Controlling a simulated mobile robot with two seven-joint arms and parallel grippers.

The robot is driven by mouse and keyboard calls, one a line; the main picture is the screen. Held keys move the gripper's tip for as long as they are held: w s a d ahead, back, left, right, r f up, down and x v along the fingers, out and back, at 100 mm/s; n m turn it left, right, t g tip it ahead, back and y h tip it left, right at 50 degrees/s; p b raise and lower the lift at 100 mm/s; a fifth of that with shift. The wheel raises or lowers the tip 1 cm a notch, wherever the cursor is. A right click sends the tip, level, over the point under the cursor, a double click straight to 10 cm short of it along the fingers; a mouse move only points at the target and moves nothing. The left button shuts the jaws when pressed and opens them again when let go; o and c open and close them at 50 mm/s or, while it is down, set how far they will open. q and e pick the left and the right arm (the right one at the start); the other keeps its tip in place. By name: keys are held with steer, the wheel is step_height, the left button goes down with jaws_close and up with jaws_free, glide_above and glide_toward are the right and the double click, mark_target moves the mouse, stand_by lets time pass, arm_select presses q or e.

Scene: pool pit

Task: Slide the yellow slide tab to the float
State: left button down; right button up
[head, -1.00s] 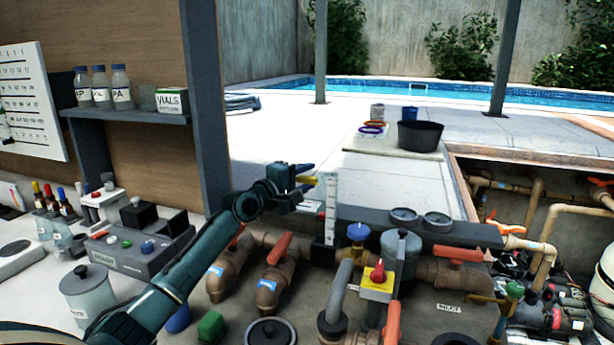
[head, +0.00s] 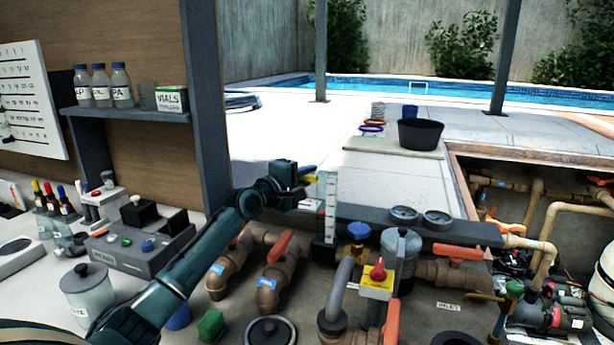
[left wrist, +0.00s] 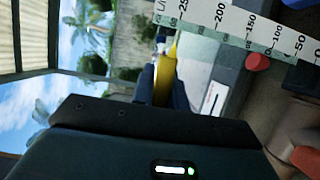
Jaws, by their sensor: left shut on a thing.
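The yellow slide tab (head: 309,178) is held between the fingers of my left gripper (head: 306,177), near the upper end of the upright white flow scale (head: 330,205). In the left wrist view the fingers of the gripper (left wrist: 163,86) close around the yellow tab (left wrist: 167,70). The tab is near the 250 end of the numbered scale (left wrist: 235,24). The red float (left wrist: 257,62) is further along the scale towards the low numbers, apart from the tab. My right gripper is not in view.
Brown pipes with orange-red handles (head: 278,246) stand below my left arm. A blue valve knob (head: 358,231), two gauges (head: 404,213) and a yellow box with a red knob (head: 377,275) are to the right. A shelf with bottles (head: 122,88) is at the left.

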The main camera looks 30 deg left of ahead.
arm_select(q)
steer(key=shift+f, duration=0.15)
step_height(320, 180, down, 4)
steer(key=b, duration=0.2)
steer(key=shift+b, duration=0.35)
steer(key=c, duration=1.8)
jaws_free()
steer(key=o, duration=0.4)
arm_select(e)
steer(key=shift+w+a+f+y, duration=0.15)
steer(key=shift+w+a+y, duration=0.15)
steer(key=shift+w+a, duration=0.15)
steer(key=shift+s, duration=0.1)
arm_select(q)
steer(key=shift+s, duration=0.1)
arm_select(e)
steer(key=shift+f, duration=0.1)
